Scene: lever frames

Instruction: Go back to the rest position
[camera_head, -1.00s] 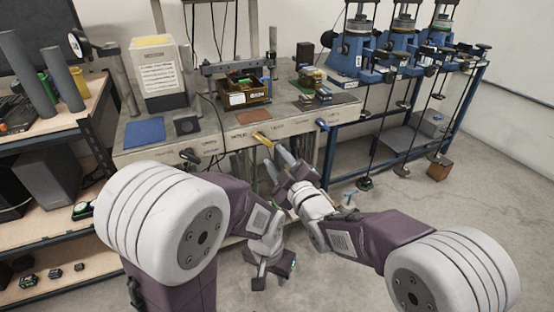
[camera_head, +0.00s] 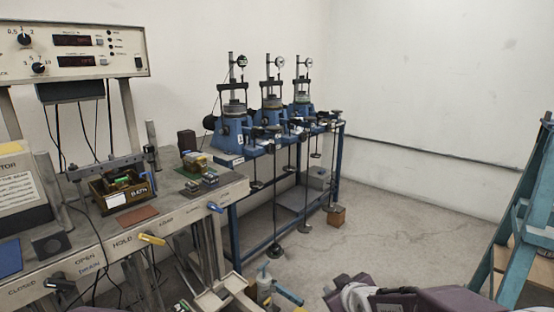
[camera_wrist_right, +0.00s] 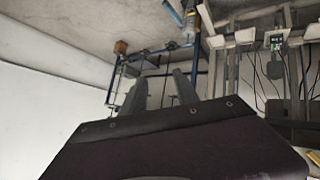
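In the head view my right gripper (camera_head: 337,290) shows only in part at the bottom edge, beside my white and purple wrist. In the right wrist view its two grey fingers (camera_wrist_right: 160,96) stand apart with nothing between them. My left gripper is in neither current view. A yellow-handled lever (camera_head: 152,239), a blue-handled lever (camera_head: 214,207) and a black-handled lever (camera_head: 60,284) stick out from the bench front, apart from my right gripper.
The metal bench (camera_head: 180,216) fills the left, with a small box of parts (camera_head: 122,188) on it. A blue rack (camera_head: 232,236) carries several blue machines along the wall. A blue-green frame (camera_head: 515,225) stands at the right.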

